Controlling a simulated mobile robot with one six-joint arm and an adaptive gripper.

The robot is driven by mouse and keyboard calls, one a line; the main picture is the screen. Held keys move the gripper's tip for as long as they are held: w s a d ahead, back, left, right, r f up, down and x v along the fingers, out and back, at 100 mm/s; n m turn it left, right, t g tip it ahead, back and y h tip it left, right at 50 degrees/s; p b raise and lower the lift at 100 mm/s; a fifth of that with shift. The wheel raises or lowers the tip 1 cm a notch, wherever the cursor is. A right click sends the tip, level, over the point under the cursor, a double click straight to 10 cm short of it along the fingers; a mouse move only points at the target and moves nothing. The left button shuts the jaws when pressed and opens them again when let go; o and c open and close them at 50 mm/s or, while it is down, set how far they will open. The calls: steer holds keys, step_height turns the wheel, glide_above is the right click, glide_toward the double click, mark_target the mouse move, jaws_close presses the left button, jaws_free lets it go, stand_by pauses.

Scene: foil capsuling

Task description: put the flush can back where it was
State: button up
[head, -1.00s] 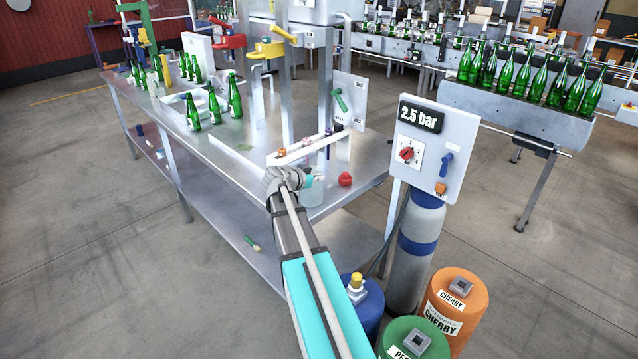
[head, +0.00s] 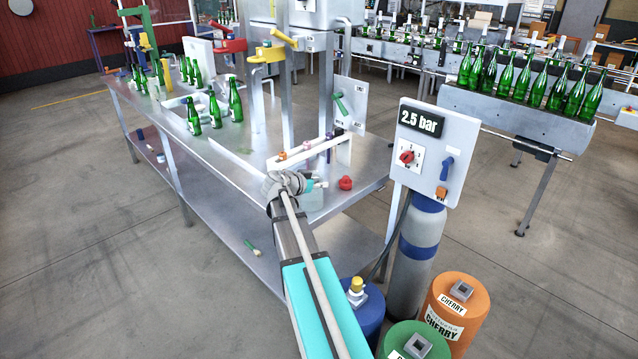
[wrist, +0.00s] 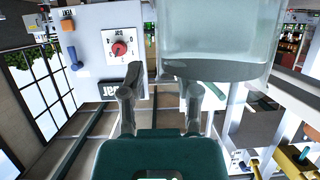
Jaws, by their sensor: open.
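I take the clear vessel beside my gripper to be the flush can. In the head view the can (head: 313,200) stands near the front right corner of the steel table, partly hidden by my wrist. In the wrist view the can (wrist: 215,38) fills the upper middle, large and close, beyond the fingertips and mostly to the right. My gripper (wrist: 160,95) shows its two fingers apart with nothing between them. Whether a finger touches the can cannot be told.
A red knob-like object (head: 345,183) sits right of the can. A white rack (head: 290,161) with small coloured items lies behind. The 2.5 bar panel (head: 425,150) stands to the right, with drums (head: 460,308) below. Green bottles (head: 213,108) stand at the table's left.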

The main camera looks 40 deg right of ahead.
steer(key=shift+r, duration=0.2)
steer(key=shift+a+r+p, duration=0.25)
steer(key=shift+a+p, duration=0.2)
steer(key=shift+a, duration=0.05)
steer(key=p+v, duration=0.4)
steer(key=v, duration=0.7)
steer(key=shift+s+d, duration=0.1)
steer(key=s+a+f+n+y, duration=0.4)
steer(key=a+n, duration=0.1)
steer(key=a, duration=0.5)
steer(key=s+a+f+n+g+y, duration=0.1)
steer(key=s+a+f+n+y, duration=0.2)
steer(key=a, duration=0.7)
steer(key=s+a+f+n+y, duration=0.4)
steer(key=a+n, duration=0.4)
steer(key=a, duration=0.2)
steer(key=s+y, duration=0.1)
steer(key=y, duration=0.1)
steer(key=shift+s+a+f+n+y, duration=0.2)
steer(key=shift+a+f+n+y, duration=0.1)
steer(key=shift+a+n, duration=0.1)
